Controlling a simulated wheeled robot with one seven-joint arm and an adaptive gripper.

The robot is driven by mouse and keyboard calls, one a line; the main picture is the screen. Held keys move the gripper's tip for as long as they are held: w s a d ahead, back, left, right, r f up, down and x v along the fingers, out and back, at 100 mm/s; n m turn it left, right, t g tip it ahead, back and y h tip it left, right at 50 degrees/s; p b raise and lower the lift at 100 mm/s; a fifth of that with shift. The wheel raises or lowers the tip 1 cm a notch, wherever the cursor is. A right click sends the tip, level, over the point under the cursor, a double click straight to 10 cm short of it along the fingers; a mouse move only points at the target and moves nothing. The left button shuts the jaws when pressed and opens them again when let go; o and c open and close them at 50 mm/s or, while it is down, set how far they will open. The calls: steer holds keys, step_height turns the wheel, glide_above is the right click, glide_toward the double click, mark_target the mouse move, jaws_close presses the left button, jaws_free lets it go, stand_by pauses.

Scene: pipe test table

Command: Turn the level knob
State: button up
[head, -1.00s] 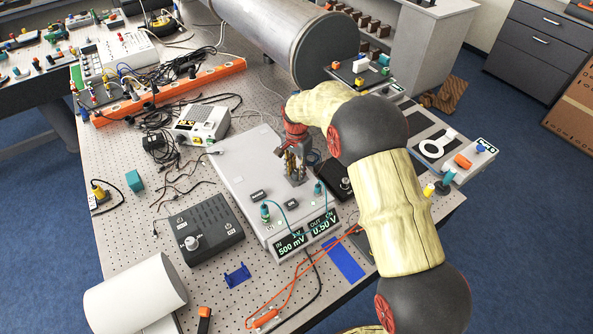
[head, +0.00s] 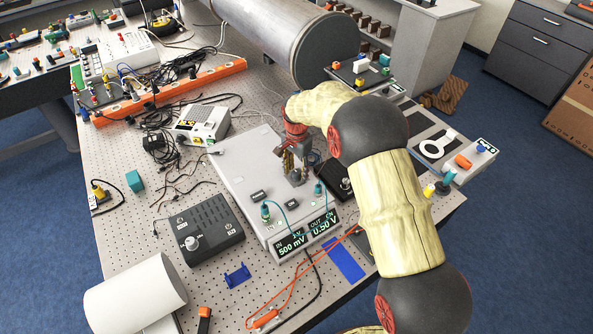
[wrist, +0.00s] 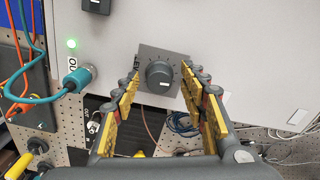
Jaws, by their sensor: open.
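The level knob (wrist: 159,77) is round and black with a white mark, on a dark square plate with scale marks. It sits at the edge of the light grey box (wrist: 230,40). In the wrist view my gripper (wrist: 162,80) is open, with its yellow-padded fingers on either side of the knob and a gap to it on each side. In the head view my gripper (head: 292,165) points down at the box (head: 240,165) and hides the knob. The box's displays (head: 308,232) read IN 500 mV and OUT 0.50 V.
A black box with a light knob (head: 192,243) stands to the left. A dark device (head: 337,180) lies close right of my gripper. A large pipe (head: 290,40) is behind.

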mark_target(296, 171)
step_height(296, 171, up, 12)
stand_by(0.7)
stand_by(0.4)
steer(key=s+d+r+n+t+b, duration=0.1)
steer(key=s+d+b, duration=0.3)
steer(key=s, duration=0.8)
steer(key=s+d+r+n+t+b, duration=0.2)
steer(key=s+d+n+b, duration=0.1)
steer(key=s+d, duration=0.6)
steer(key=s+d+r+n+t+b, duration=0.2)
steer(key=s+d+n+b, duration=0.2)
steer(key=s, duration=1.2)
steer(key=shift+s+d+t+b, duration=0.3)
steer(key=shift+s+d+b, duration=0.1)
steer(key=shift+d, duration=1)
